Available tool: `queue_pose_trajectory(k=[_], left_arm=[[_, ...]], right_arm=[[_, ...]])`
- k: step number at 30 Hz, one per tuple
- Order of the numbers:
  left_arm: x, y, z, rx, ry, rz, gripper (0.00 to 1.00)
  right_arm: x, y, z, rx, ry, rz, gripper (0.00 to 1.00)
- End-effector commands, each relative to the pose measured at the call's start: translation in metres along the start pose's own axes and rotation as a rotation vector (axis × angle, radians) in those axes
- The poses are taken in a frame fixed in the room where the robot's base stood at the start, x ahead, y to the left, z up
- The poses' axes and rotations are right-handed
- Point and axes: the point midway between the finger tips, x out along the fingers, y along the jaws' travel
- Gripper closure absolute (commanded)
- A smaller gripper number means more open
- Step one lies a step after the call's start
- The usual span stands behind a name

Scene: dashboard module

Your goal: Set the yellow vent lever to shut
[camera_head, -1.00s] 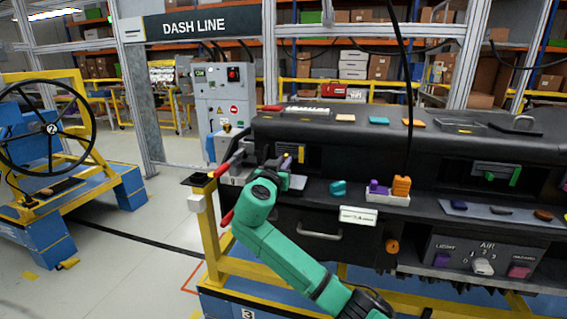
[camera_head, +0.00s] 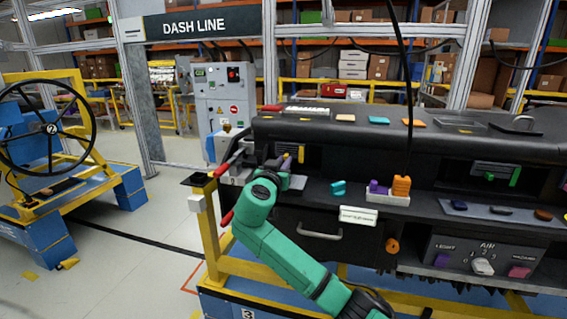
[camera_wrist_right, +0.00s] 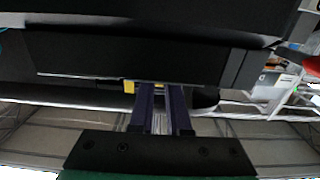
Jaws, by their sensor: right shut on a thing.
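The yellow vent lever (camera_head: 301,154) shows at the left vent, a dark recess in the dashboard module. In the right wrist view a bit of yellow (camera_wrist_right: 159,84) shows between my fingertips, and another yellow patch (camera_wrist_right: 129,87) lies just left of them. My right gripper (camera_head: 286,162) reaches up to this vent, and its two fingers also show in the right wrist view (camera_wrist_right: 161,92). It is shut on the lever, whose gripped part is mostly hidden by the fingers. My left gripper is not in view.
The black dashboard (camera_head: 345,134) extends right, with a teal piece (camera_head: 338,188), a white tray (camera_head: 386,197) of purple and orange pieces, and a second vent with a green lever (camera_head: 515,176). A yellow post (camera_head: 210,235) stands left of my arm. A cable hangs in front.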

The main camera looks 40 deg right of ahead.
Motion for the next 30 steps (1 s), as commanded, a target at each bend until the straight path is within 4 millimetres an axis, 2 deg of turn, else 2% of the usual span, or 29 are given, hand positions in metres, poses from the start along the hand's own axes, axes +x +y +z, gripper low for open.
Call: queue_pose_trajectory(k=[4,11,18,19,21,30], left_arm=[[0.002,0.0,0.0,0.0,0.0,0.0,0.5],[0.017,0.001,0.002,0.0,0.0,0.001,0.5],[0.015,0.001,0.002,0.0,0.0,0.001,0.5],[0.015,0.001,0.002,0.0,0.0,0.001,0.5],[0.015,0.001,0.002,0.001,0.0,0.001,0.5],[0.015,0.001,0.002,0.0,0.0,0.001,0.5]], right_arm=[[0.0,-0.002,0.003,0.0,-0.003,0.0,1.0],[0.0,-0.027,0.003,0.002,-0.003,-0.002,1.0],[0.0,-0.028,0.001,-0.001,-0.002,-0.001,1.0],[0.0,-0.028,0.001,-0.001,-0.003,-0.001,0.81],[0.0,-0.028,0.001,-0.001,-0.002,-0.001,0.55],[-0.001,-0.027,0.001,0.0,-0.001,-0.001,0.55]])
